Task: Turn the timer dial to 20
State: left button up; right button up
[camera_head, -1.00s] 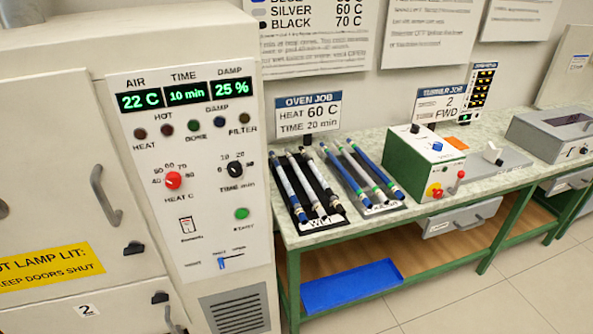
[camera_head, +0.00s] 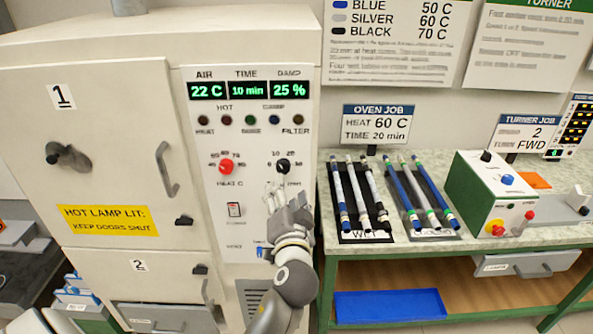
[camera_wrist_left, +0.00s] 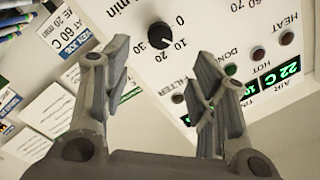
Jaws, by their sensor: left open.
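The black timer dial (camera_head: 283,166) is on the oven's white control panel (camera_head: 203,135), right of the red heat dial (camera_head: 226,166). The TIME display (camera_head: 246,90) reads 10 min. My left gripper (camera_head: 287,198) is in front of the panel, just below the timer dial, and hides part of the panel there. In the left wrist view the timer dial (camera_wrist_left: 160,36) appears beyond the two spread fingers (camera_wrist_left: 160,62), with nothing between them. The numbers 0, 10, 20 and 30 show around it. The gripper appears apart from the dial. My right gripper is not in view.
An oven job card (camera_head: 376,124) reads 60 C and 20 min. Right of the oven a bench (camera_head: 400,270) holds racks of rods (camera_head: 360,195) and a green-sided turner box (camera_head: 497,193). A blue tray (camera_head: 390,305) lies on the lower shelf.

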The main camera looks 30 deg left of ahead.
aim_at(284, 169)
pick_arm(q)
jog(key=p+x, duration=0.2)
jog(key=x, duration=0.6)
jog(key=shift+w+a+p, duration=0.15)
jog(key=shift+p, duration=0.15)
jog(key=shift+w+a, duration=0.3)
jog(key=shift+w, duration=0.1)
jog(key=c, duration=1)
